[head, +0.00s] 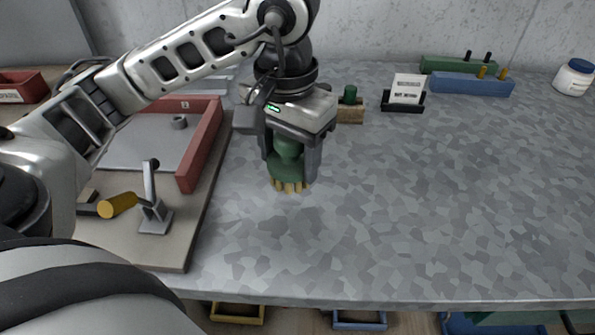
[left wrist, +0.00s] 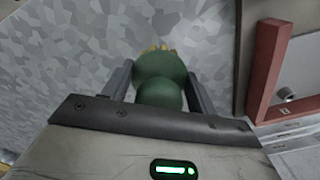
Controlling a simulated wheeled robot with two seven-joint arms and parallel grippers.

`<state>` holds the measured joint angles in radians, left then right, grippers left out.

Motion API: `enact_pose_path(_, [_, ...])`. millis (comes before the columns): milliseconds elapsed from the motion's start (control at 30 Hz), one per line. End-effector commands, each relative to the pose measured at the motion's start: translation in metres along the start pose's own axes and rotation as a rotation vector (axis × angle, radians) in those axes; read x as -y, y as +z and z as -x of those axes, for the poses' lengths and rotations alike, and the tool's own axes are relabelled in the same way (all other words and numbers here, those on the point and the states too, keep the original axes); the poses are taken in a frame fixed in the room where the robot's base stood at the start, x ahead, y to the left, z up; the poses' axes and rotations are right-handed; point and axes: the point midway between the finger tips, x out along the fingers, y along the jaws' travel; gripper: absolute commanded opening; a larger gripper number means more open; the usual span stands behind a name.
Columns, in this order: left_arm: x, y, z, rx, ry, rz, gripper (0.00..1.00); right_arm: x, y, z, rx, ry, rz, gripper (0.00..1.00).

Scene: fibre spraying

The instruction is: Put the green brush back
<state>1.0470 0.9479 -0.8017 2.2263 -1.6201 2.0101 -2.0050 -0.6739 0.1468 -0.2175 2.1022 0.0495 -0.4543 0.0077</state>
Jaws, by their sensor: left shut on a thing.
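The green brush (head: 287,164) has a rounded green handle and pale yellow bristles that point down. My left gripper (head: 292,160) is shut on its handle, over the grey table (head: 420,200), just right of the red-edged tray. I cannot tell whether the bristles touch the table. In the left wrist view the green brush (left wrist: 160,78) sits between the two fingers of the left gripper (left wrist: 160,85), with its bristles at the far end. My right gripper is not in view.
A red-walled frame (head: 203,145) on a board with a toggle clamp (head: 153,205) stands left. Behind the gripper are a wooden block (head: 350,115) and a sign (head: 406,90). Green (head: 450,64) and blue (head: 465,85) holders and a white jar (head: 574,77) stand at the back right. The table's front right is clear.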

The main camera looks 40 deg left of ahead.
Motion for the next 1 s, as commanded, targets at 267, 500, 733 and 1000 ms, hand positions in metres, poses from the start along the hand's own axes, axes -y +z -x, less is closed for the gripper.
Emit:
enact_pose_path(267, [0.004, -0.022, -0.026, -0.001, 0.002, 0.001, 0.37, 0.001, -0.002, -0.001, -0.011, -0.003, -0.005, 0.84])
enact_pose_path(500, [0.006, -0.028, -0.056, 0.003, 0.002, 0.001, 0.37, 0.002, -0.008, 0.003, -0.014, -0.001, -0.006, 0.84])
enact_pose_path(733, [0.006, -0.029, -0.065, -0.004, 0.001, 0.000, 0.37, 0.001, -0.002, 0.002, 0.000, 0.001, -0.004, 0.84])
enact_pose_path(1000, [0.006, -0.029, -0.071, -0.003, 0.001, 0.000, 0.37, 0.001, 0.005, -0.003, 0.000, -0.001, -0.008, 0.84])
